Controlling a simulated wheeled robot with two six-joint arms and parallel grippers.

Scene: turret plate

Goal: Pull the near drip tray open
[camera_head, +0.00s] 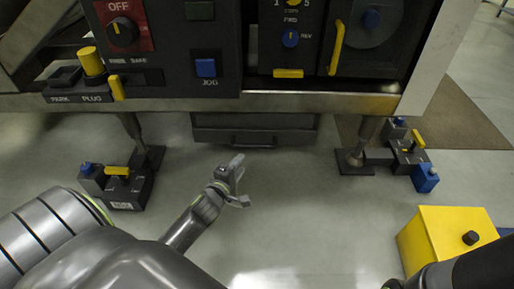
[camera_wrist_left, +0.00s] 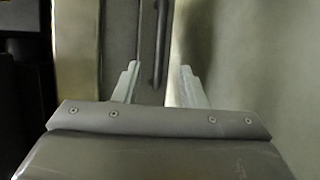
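The near drip tray (camera_head: 220,133) is a dark grey drawer under the machine's front edge, with a bar handle (camera_head: 254,143) on its front. It looks shut or nearly so. My left gripper (camera_head: 240,182) is open and empty, in front of and below the handle, apart from it in the head view. In the left wrist view, the open fingers (camera_wrist_left: 157,82) point toward the tray front (camera_wrist_left: 121,35), with the bar handle (camera_wrist_left: 160,45) lying between their lines. I cannot tell the exact gap to the handle. My right arm shows at the lower right; its gripper is out of view.
The machine's control panel (camera_head: 175,60) and metal edge (camera_head: 230,104) overhang the tray. Machine feet with small blocks stand left (camera_head: 127,187) and right (camera_head: 355,160). A yellow box (camera_head: 440,235) stands at the right. The floor before the tray is clear.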

